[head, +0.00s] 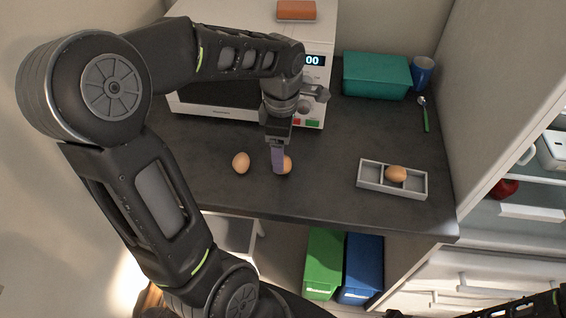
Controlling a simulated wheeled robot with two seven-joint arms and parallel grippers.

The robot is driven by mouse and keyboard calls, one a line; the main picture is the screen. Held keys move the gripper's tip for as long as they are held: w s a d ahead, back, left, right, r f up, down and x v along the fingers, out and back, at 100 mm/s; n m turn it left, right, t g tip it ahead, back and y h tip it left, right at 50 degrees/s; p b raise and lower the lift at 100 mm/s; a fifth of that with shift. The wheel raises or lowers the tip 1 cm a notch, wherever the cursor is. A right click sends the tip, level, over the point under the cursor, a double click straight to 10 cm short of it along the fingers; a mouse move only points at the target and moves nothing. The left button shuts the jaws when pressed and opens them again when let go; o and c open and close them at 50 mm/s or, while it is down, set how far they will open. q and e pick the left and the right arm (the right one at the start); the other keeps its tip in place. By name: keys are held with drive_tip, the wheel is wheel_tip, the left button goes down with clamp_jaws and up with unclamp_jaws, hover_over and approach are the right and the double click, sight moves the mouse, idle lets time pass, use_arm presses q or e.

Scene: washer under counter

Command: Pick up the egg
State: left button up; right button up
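Two brown eggs lie on the dark counter (330,205) in front of the microwave: one egg (241,163) stands clear on the left, and another egg (288,165) is partly hidden behind my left gripper (279,170). My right gripper is not visible; only dark parts of my arm show at the bottom right.
A white microwave (322,40) stands behind, with an orange-brown block (297,10) on top. A green box (376,76), blue cup (422,72) and green-handled spoon (425,118) are at the back right. Green (324,262) and blue (361,268) bins stand below the counter.

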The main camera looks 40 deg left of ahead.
use_arm(q)
drive_tip(key=f+p, duration=0.1)
drive_tip(key=f, duration=0.4)
drive_tip(key=shift+w+f, duration=0.1)
drive_tip(key=shift+w, duration=0.1)
drive_tip(key=shift+c, duration=0.3)
drive_tip(key=c, duration=1.4)
